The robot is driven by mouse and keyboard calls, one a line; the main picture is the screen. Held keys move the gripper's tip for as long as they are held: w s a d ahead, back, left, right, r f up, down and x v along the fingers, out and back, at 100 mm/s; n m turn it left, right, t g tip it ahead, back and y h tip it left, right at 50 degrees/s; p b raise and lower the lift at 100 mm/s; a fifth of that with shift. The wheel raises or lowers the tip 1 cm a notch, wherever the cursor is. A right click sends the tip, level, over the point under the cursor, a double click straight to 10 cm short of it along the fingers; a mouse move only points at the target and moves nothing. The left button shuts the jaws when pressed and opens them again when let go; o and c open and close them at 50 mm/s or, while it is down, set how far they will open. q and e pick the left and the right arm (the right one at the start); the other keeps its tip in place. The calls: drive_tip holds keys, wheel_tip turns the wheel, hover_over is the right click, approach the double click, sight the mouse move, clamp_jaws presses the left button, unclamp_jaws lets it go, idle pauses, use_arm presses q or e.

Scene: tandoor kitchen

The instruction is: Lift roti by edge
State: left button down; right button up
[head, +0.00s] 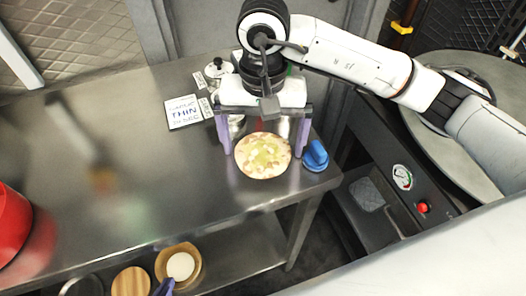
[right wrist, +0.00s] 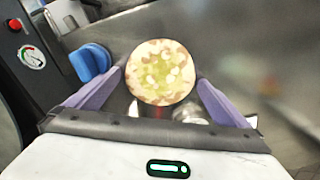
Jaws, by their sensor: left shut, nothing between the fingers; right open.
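The roti (head: 262,155) is a round, pale disc with yellow-green and brown patches near the right end of the steel table. It also shows in the right wrist view (right wrist: 160,72). My right gripper (head: 263,148) reaches over the table, with its two purple fingers wide open. In both views one finger appears on either side of the roti; I cannot tell whether they touch it. My left gripper (head: 166,287) shows only as a purple tip at the bottom edge, shut and empty, beside a wooden bowl below the table.
A blue object (head: 316,155) stands close to the right of the roti. A "THIN" card (head: 183,112) and small metal items lie left of my right gripper. A red object (head: 12,222) is at far left. The table's middle is clear. The wooden bowl (head: 198,262) holds something white.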

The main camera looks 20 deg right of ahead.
drive_tip(key=shift+c, duration=0.4)
drive_tip(key=c, duration=0.4)
drive_tip(key=shift+o, duration=0.2)
